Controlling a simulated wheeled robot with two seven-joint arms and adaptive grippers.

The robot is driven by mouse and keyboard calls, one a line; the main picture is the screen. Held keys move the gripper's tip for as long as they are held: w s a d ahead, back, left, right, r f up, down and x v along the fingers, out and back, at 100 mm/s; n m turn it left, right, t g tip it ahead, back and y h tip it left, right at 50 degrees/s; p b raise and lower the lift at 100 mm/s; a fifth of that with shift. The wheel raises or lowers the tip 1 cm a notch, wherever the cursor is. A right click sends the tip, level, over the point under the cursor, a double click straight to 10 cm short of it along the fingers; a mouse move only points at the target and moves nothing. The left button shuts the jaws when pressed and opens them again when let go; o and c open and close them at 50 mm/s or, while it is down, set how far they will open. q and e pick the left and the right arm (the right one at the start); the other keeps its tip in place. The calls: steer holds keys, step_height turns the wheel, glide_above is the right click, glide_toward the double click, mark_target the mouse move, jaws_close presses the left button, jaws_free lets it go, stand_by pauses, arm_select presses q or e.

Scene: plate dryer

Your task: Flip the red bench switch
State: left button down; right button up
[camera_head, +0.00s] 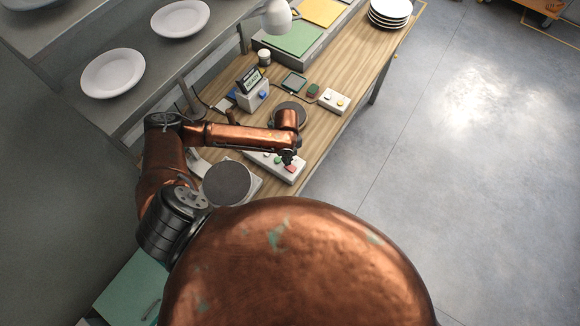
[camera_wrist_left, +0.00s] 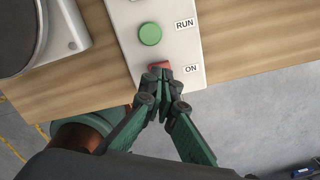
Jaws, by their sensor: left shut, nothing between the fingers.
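The red bench switch (camera_head: 291,168) sits at the near end of a white switch box on the bench. In the left wrist view the red switch (camera_wrist_left: 160,66) is marked ON and is partly hidden by my fingertips. My left gripper (camera_head: 288,156) is shut and empty, with its tips at the switch; I cannot tell if they touch it. It also shows in the left wrist view (camera_wrist_left: 163,82). A green RUN button (camera_wrist_left: 150,34) is on the same box (camera_wrist_left: 180,55). My right gripper is not in view.
A round dark-topped device (camera_head: 227,183) stands left of the box. A second white button box (camera_head: 334,100) and a small display unit (camera_head: 252,90) stand farther back. Plates (camera_head: 113,73) rest on the left shelf. The floor (camera_head: 450,150) right of the bench is clear.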

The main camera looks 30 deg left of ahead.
arm_select(q)
steer(key=shift+f, duration=0.65)
stand_by(0.3)
steer(key=shift+f+b, duration=0.45)
stand_by(0.3)
step_height(320, 180, up, 7)
steer(key=p, duration=0.7)
steer(key=shift+p, duration=0.4)
steer(key=shift+d, duration=0.1)
